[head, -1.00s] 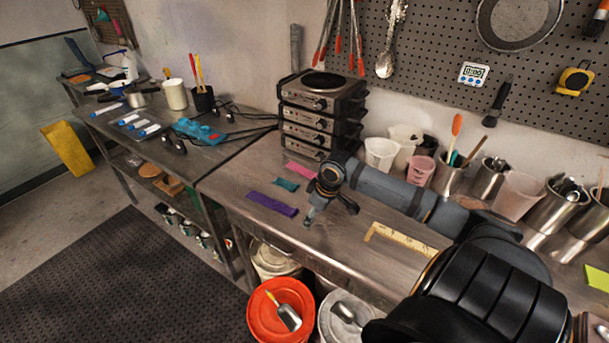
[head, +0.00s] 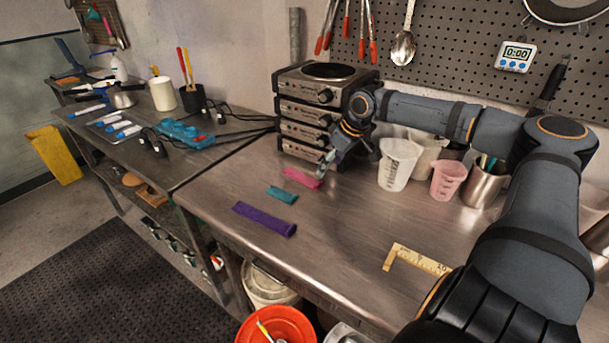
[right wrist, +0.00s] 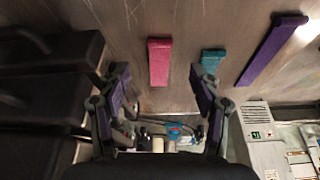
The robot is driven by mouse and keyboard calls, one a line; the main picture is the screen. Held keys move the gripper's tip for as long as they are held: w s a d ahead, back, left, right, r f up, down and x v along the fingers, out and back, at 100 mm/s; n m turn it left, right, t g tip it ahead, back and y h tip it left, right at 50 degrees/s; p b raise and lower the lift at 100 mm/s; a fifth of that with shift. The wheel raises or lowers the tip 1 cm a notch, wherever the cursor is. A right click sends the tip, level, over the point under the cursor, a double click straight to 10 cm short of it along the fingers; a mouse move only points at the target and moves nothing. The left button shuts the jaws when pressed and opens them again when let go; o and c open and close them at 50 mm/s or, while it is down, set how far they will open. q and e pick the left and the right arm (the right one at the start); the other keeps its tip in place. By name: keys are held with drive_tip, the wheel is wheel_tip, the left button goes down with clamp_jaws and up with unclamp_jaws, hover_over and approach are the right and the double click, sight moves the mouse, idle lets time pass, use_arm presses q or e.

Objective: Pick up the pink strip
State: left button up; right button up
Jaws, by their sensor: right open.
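The pink strip (head: 302,178) lies flat on the metal table, just in front of the stack of hot plates. It also shows in the right wrist view (right wrist: 159,62), ahead of my fingers and between their lines. A shorter teal strip (head: 282,194) and a longer purple strip (head: 264,219) lie nearer the table's front edge. My right gripper (head: 328,166) is open and empty, beside the right end of the pink strip in the head view. In the right wrist view its two fingers (right wrist: 160,108) stand apart. My left gripper is not in view.
The stacked hot plates (head: 303,112) stand close behind the strips. A white measuring cup (head: 398,165) and a pink cup (head: 448,181) stand to the right. A yellow folding rule (head: 412,256) lies at the front. The table's middle is clear.

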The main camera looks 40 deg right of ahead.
sight(320, 184)
drive_tip(key=shift+w+d+f+b, duration=0.1)
drive_tip(key=shift+w+f+b, duration=0.05)
drive_tip(key=shift+f+b, duration=0.55)
drive_tip(key=shift+w+a+f, duration=0.2)
drive_tip(key=shift+w+f, duration=0.2)
drive_tip(key=shift+f, duration=0.55)
drive_tip(key=x, duration=0.3)
drive_tip(key=shift+f+b, duration=0.4)
drive_tip(key=shift+f, duration=0.05)
drive_tip(key=shift+w+f, duration=0.25)
drive_tip(key=shift+f, duration=0.1)
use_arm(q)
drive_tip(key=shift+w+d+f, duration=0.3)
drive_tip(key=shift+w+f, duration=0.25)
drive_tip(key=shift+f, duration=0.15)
use_arm(e)
drive_tip(key=shift+r, duration=0.1)
drive_tip(key=shift+c, duration=1)
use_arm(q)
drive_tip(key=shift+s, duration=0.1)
use_arm(e)
drive_tip(key=c, duration=0.7)
